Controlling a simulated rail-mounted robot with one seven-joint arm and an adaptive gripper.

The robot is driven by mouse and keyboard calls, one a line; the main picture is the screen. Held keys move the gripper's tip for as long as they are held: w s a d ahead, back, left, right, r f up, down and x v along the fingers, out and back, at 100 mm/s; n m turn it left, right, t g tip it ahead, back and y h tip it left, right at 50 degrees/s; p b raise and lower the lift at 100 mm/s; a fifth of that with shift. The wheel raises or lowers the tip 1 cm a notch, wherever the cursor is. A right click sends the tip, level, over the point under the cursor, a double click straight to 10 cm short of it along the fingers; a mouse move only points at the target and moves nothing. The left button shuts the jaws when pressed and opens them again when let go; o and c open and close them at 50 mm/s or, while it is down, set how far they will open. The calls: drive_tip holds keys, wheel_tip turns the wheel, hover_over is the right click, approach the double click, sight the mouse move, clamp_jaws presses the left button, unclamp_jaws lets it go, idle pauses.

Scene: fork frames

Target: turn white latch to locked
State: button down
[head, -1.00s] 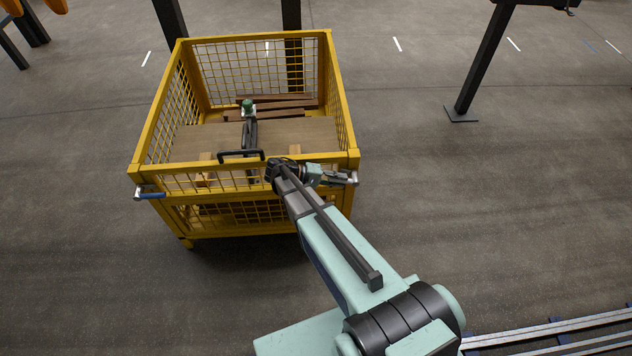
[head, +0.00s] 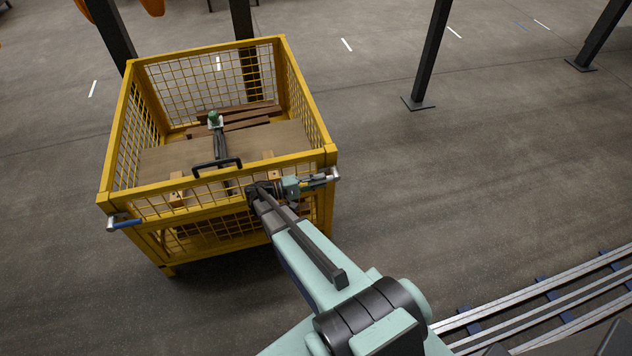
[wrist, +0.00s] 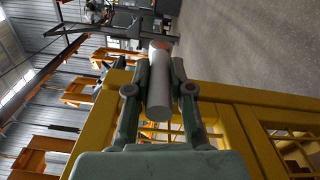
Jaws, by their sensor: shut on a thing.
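The white latch shows in the wrist view as a pale, smooth cylinder (wrist: 158,95) between the two fingers of my gripper (wrist: 160,75). The fingers are shut on it, one on each side. In the head view, my gripper (head: 316,181) is at the front right corner of the yellow mesh crate (head: 210,187). The pale end of the latch (head: 335,174) sticks out past the fingers there. The fingers hide part of the latch, and I cannot tell its lock position.
A second latch with a blue grip (head: 126,223) sits at the crate's front left corner. Boards and a green-topped item (head: 214,119) lie inside. Dark posts (head: 428,55) stand behind.

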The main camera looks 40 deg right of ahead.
drive_tip(key=c, duration=1)
unclamp_jaws()
drive_tip(key=shift+c, duration=0.2)
drive_tip(key=v, duration=1.2)
